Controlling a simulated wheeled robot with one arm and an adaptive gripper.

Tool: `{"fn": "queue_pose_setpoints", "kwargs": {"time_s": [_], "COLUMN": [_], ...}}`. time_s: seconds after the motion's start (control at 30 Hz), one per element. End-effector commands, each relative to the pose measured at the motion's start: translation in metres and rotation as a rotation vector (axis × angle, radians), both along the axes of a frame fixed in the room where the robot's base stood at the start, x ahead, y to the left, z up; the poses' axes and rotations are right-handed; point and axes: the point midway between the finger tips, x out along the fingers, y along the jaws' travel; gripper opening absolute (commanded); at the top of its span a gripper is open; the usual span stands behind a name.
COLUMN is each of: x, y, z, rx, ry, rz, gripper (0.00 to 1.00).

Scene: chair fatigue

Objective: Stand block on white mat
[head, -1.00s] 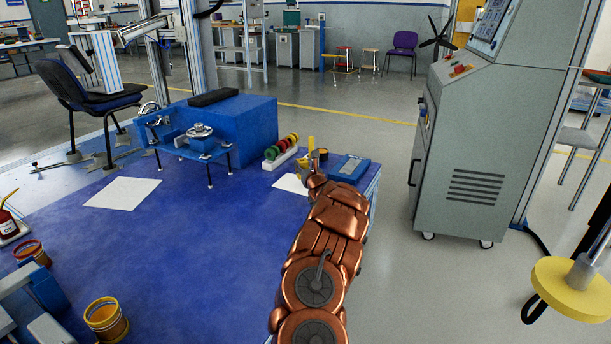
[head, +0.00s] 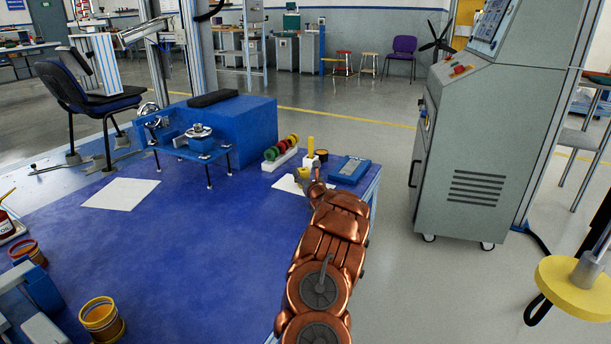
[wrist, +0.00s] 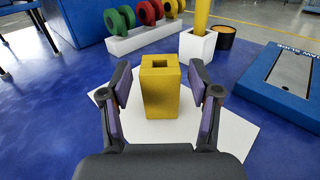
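A yellow block (wrist: 160,88) with a square hole in its top stands upright on the white mat (wrist: 232,132) in the wrist view. My gripper (wrist: 163,88) is open, with one finger to each side of the block and a visible gap on both sides. In the head view my gripper (head: 311,184) is at the far right part of the blue table, over the white mat (head: 286,184). The block is too small and too close to the gripper to make out clearly there.
Behind the block are a white rack of coloured rings (wrist: 145,38) and a white holder (wrist: 197,45) with a yellow rod. A blue tray (wrist: 290,75) lies to the right. Another white sheet (head: 122,193) lies left on the blue table (head: 200,250).

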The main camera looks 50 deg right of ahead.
Motion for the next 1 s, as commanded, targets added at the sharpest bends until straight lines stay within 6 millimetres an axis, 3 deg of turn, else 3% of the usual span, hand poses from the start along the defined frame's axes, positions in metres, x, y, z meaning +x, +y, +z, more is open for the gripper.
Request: {"fn": "queue_pose_setpoints", "kwargs": {"time_s": [0.43,1.0], "x": [-0.002,-0.056], "y": [0.001,0.031], "z": [0.004,0.006], "rx": [-0.001,0.003], "ry": [0.000,-0.004], "rz": [0.000,-0.001], "gripper": [0.66,0.66]}}
